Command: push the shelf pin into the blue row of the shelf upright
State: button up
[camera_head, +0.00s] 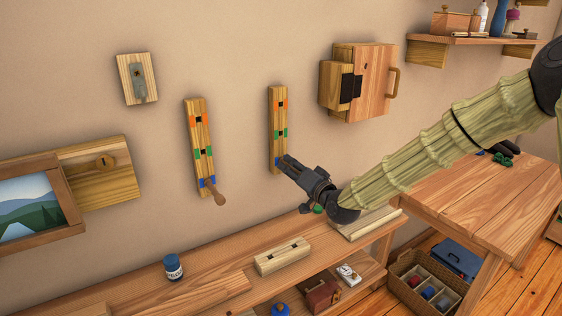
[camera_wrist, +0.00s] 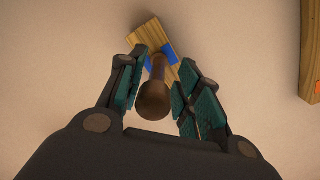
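Two wooden shelf uprights hang on the wall, marked orange, green and blue from top to bottom. The left upright (camera_head: 199,134) has a brown shelf pin (camera_head: 218,199) standing out of its blue row. My gripper (camera_head: 284,164) is at the lower, blue end of the right upright (camera_head: 277,110) and hides that row. In the wrist view a brown pin (camera_wrist: 154,98) stands between my gripper's (camera_wrist: 163,57) open fingers, its far end at the blue marks of an upright (camera_wrist: 151,35). The fingers look apart from the stem. How deep the pin sits is hidden.
A low bench (camera_head: 205,272) below holds a blue-capped jar (camera_head: 173,267) and a slotted wooden block (camera_head: 281,257). A wooden cabinet (camera_head: 372,82) is on the wall at right. A table (camera_head: 500,205) stands below my arm. Bare wall lies between the uprights.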

jog(key=v, duration=1.1)
jog(key=s+f+g+h, duration=0.1)
jog(key=s+f, duration=0.1)
jog(key=f, duration=0.3)
jog(key=s+d+f+g, duration=0.1)
jog(key=s+f, duration=0.1)
jog(key=f, duration=0.3)
jog(key=s+d+f+g+h, duration=0.1)
jog(key=s+f, duration=0.1)
jog(key=f, duration=0.4)
jog(key=shift+f+h, duration=0.15)
jog(key=shift+h, duration=0.15)
jog(key=s+d+f+g+h, duration=0.2)
jog(key=s+f, duration=0.4)
jog(key=f, duration=0.3)
jog(key=s+d+f+g+h, duration=0.1)
jog(key=s+d+f+g, duration=0.2)
jog(key=s+f, duration=0.45)
jog(key=s+d+f+g+h, duration=0.1)
jog(key=s+d+f, duration=0.3)
jog(key=s, duration=0.5)
jog(key=s+d+f+n+g+h, duration=0.1)
jog(key=s+d+f+g+h, duration=0.1)
jog(key=s, duration=0.7)
jog(key=s+d+f+g+h, duration=0.2)
jog(key=s+d+f, duration=0.4)
jog(key=s, duration=0.3)
jog(key=shift+f+n+g+p, duration=0.45)
jog(key=shift+f+g, duration=0.35)
jog(key=shift+f, duration=0.1)
